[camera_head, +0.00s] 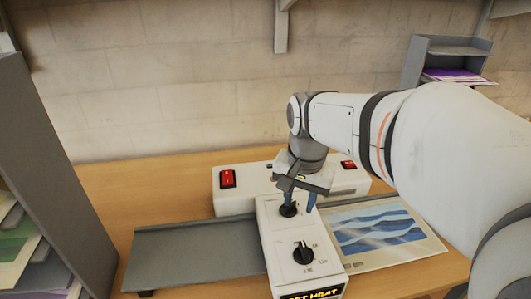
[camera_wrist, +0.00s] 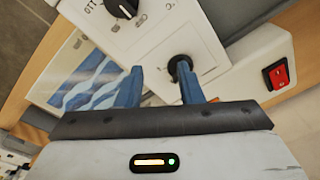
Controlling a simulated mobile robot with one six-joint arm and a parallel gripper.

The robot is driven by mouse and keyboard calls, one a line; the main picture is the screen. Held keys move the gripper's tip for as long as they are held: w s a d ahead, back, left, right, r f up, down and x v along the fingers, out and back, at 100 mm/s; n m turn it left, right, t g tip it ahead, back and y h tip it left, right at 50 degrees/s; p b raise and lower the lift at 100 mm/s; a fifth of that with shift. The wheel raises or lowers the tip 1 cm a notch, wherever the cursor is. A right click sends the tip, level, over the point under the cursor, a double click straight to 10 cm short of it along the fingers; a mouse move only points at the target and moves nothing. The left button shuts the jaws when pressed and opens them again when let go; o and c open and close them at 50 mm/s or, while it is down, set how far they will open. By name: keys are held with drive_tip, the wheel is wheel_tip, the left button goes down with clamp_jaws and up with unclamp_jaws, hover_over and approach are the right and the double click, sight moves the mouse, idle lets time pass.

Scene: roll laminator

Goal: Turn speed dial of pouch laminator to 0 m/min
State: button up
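The white pouch laminator (camera_head: 266,226) stands on the wooden table, with two black dials on its control panel. The rear dial (camera_head: 288,209) is directly below my gripper (camera_head: 300,203); the front dial (camera_head: 303,252) stands clear of it. The dial labels are too small to tell which sets speed. In the wrist view, my gripper (camera_wrist: 160,68) is open, with two blue fingers apart. The right finger's tip overlaps the rear dial (camera_wrist: 176,64) and partly hides it; I cannot tell whether they touch. The front dial (camera_wrist: 122,7) shows at the top edge.
Red switches (camera_head: 228,178) (camera_head: 347,165) sit on the laminator's rear body. A grey tray (camera_head: 195,253) extends left, and a sheet with a blue wave picture (camera_head: 378,229) lies right. A lit display (camera_head: 313,293) is at the front. A grey shelf (camera_head: 60,165) stands far left.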

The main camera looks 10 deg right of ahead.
drive_tip(key=w+m, duration=0.1)
drive_tip(key=w, duration=0.1)
drive_tip(key=w+r+m, duration=0.1)
drive_tip(key=w+m, duration=0.1)
drive_tip(key=w+r+m+g, duration=0.1)
drive_tip(key=w, duration=0.1)
drive_tip(key=shift+d, duration=0.25)
drive_tip(key=shift+w+f+m+p, duration=0.1)
drive_tip(key=shift+w+m+p, duration=0.15)
drive_tip(key=shift+m, duration=0.25)
wheel_tip(320, 180, down, 8)
drive_tip(key=shift+r+p, duration=0.2)
drive_tip(key=shift+p, duration=0.1)
drive_tip(key=shift+c, duration=0.2)
clamp_jaws()
